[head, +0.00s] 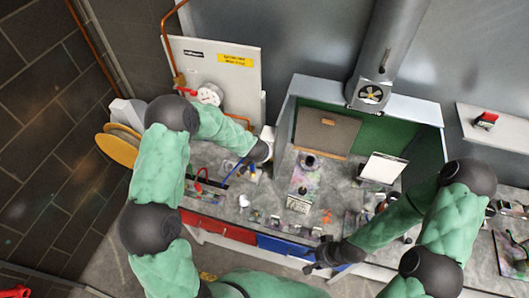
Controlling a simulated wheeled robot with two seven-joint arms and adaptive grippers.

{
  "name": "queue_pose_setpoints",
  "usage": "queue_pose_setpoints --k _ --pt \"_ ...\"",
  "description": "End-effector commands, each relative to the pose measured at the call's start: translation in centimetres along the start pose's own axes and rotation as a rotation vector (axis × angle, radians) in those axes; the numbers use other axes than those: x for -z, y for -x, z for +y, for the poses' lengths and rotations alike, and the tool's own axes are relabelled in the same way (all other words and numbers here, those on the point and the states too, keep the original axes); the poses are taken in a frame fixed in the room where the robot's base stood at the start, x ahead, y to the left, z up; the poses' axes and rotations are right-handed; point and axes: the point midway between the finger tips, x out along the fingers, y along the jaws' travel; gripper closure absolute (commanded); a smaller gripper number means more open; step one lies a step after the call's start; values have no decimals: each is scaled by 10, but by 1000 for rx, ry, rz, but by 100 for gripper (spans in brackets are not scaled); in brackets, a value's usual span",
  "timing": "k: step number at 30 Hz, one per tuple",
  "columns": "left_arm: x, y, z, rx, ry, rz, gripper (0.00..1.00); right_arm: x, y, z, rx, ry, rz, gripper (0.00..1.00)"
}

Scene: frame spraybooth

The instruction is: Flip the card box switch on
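I cannot pick out the card box switch for certain; its position cannot be read at this size. My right gripper (310,261) is dark and sits low in the middle, by the front edge of the bench, above the blue drawer fronts. Its fingers look spread, with nothing between them. My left arm reaches from the left to the back of the bench, beside the white panel. Its gripper is small and hard to make out near the dark wrist (262,150), and its fingers cannot be read.
A grey bench (235,200) carries several small items. At its back stands a spray booth (425,108) with a brown board (325,132), a white tilted panel (383,168) and a duct (388,50). A white wall panel (225,65) has a yellow label. A red item (487,119) sits on the right shelf.

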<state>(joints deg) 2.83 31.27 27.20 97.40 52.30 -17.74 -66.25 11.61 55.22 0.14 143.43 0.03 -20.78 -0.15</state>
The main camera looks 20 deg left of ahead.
Motion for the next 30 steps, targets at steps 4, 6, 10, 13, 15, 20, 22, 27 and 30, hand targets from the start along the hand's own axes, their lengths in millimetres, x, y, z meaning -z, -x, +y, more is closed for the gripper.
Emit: queue_pose_setpoints --k 4,6,10,13,15,20,22,27,30 --pt "-5 -2 -3 6 7 -7 100 0 0 0 0 0 0 60" --pt "-5 -2 -3 6 7 -7 100 0 0 0 0 0 0 60" --pt "-5 -2 -3 6 7 -7 75 0 0 0 0 0 0 60" --pt "-4 -1 -3 6 6 -5 63 0 0 0 0 0 0 60" --pt "-3 -1 -3 5 5 -4 63 0 0 0 0 0 0 60" --pt "-2 -1 -2 4 3 -2 63 0 0 0 0 0 0 60" --pt "-2 -1 -1 3 3 1 63 0 -1 0 0 0 0 60" --pt "-4 -3 -1 2 0 26 63 0 -11 4 0 0 0 60" --pt "-6 -4 -1 1 -1 54 63 1 -21 8 0 0 0 60"
